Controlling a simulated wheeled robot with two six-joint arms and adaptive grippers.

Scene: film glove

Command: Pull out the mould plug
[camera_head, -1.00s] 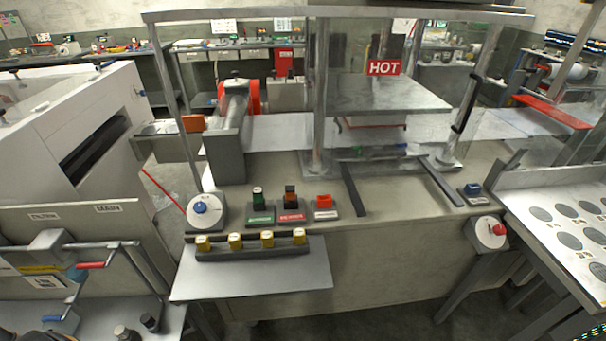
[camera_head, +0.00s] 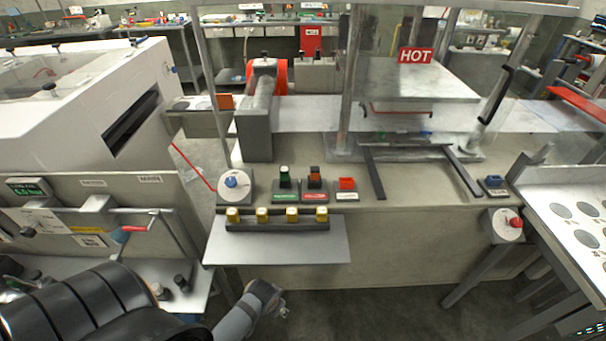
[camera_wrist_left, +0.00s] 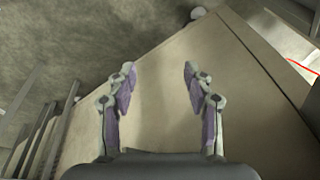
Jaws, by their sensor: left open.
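I cannot tell which part is the mould plug, as the small labels are unreadable. A blue-topped piece (camera_head: 495,182) sits at the bench's right end. My left gripper (camera_wrist_left: 159,72) is open and empty in the left wrist view, with beige panel behind its fingers. In the head view my left arm is at the bottom left, with the hand below the front shelf, apart from the plugs. My right gripper is not seen.
A grey shelf (camera_head: 280,252) with several yellow-topped pieces juts out in front. A blue knob (camera_head: 231,181) and a red button (camera_head: 516,223) flank the bench. A press plate with a HOT sign (camera_head: 415,56) and metal posts stand behind. Floor in front is clear.

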